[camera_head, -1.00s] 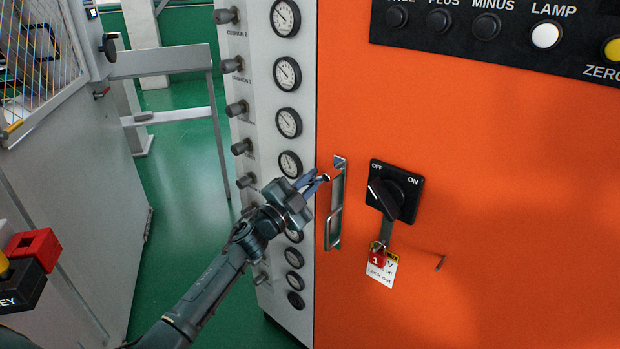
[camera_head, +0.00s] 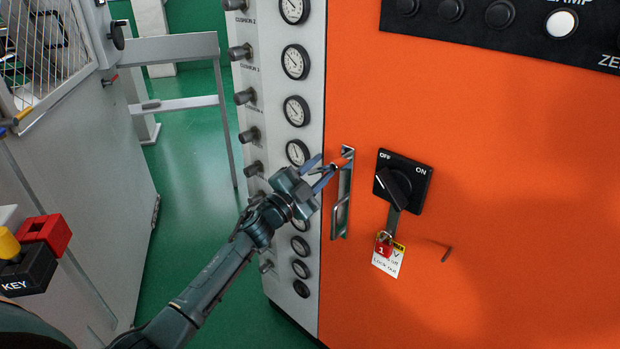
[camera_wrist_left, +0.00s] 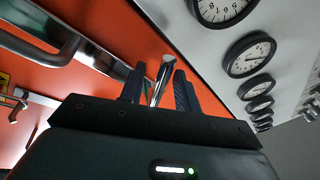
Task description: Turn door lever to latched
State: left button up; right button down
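The door lever is a bright metal piece at the upper part of a long metal handle plate (camera_head: 341,215) on the orange cabinet door. In the left wrist view, its rounded metal end (camera_wrist_left: 161,78) stands between the two dark fingers, with a narrow gap visible on either side. My left gripper (camera_head: 325,171) is open at the upper part of the plate, fingers on both sides of the lever. The left gripper also shows from close up in the wrist view (camera_wrist_left: 160,88). Finger contact with the lever cannot be told. My right gripper is not in view.
A black rotary switch (camera_head: 402,182) with a red padlock (camera_head: 384,246) and tag hangs right of the lever. Gauges (camera_head: 296,111) and knobs (camera_head: 245,96) line the grey panel at left. A key box (camera_head: 28,270) is at lower left. Green floor lies between the cabinets.

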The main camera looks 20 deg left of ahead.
pick_arm(q)
jog(key=v, duration=1.3)
jog(key=shift+b, duration=0.45)
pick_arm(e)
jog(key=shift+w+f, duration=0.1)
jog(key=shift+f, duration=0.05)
pick_arm(q)
jog(key=shift+s+f, duration=0.1)
jog(key=shift+f, duration=0.05)
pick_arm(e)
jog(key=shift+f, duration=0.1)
